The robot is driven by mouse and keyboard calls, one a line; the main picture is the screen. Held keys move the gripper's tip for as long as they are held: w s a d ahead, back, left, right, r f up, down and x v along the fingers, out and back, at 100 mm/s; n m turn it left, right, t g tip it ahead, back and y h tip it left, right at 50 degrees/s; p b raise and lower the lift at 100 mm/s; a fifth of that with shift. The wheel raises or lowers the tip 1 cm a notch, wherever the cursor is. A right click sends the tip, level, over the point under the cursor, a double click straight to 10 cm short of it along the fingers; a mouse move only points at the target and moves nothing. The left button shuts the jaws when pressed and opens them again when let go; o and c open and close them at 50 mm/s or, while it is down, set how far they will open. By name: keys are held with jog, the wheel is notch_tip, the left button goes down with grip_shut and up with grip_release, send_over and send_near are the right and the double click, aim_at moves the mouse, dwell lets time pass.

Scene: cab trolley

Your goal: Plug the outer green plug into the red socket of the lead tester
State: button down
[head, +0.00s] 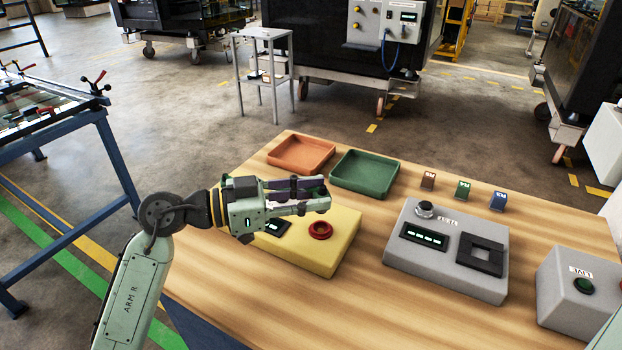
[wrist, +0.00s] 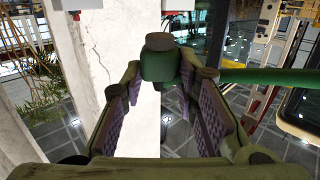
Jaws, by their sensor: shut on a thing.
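The lead tester is a yellow box (head: 335,256) on the wooden table, with a small dark display and a round red socket (head: 320,230) on its top. My gripper (head: 322,196) is level above the tester, its fingertips pointing right, over and a little behind the red socket in the head view. In the wrist view a green plug (wrist: 160,66) with a dark round end sits between the fingertips, and a green lead (wrist: 270,76) runs from it to the right. My gripper is shut on this plug. The fingers hide most of the plug in the head view.
An orange tray (head: 301,142) and a green tray (head: 396,176) lie at the table's back. Several small coloured blocks stand behind a grey box (head: 430,275) with a knob and display. Another grey box (head: 565,305) with a green button is at right. Bare wood separates the boxes.

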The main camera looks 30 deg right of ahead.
jog(key=shift+w+d+r+h, duration=0.15)
jog(key=shift+w+d+h, duration=0.15)
jog(key=shift+w+h, duration=0.15)
jog(key=shift+n+t, duration=0.3)
jog(key=shift+f+b, duration=1.15)
jog(key=shift+f, duration=1.3)
jog(key=shift+b, duration=1)
